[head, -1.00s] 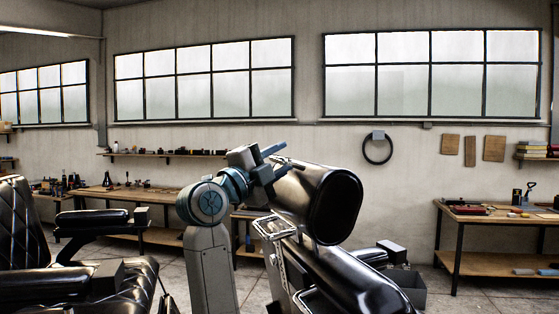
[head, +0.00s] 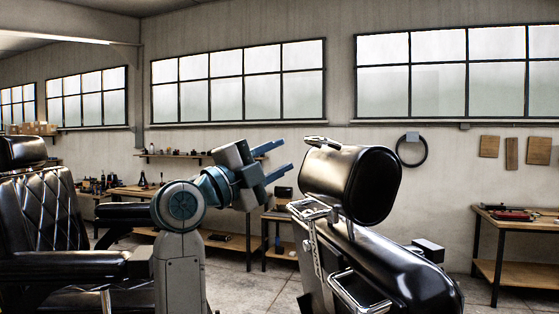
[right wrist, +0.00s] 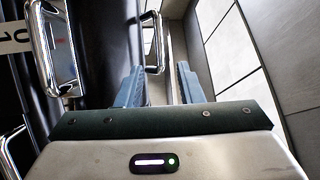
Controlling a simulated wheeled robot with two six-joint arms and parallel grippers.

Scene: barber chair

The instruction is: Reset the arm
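My right arm (head: 182,205) rises from the bottom of the head view and bends to the right at its blue-grey joint. My right gripper (head: 284,158) points right, its two blue fingers apart with nothing between them. It is to the left of the black padded headrest (head: 352,185) of the barber chair, with a visible gap in the picture. In the right wrist view, both fingers (right wrist: 160,84) are apart and empty, with chrome bars and a dark surface beyond and to the left. My left gripper is not in view.
The chair's chrome bracket (head: 310,209) and black backrest (head: 385,265) stand close on the right. Another black chair (head: 45,215) is at the left. Workbenches (head: 515,216) line the back wall under the windows. Some grey floor shows between the chairs and benches.

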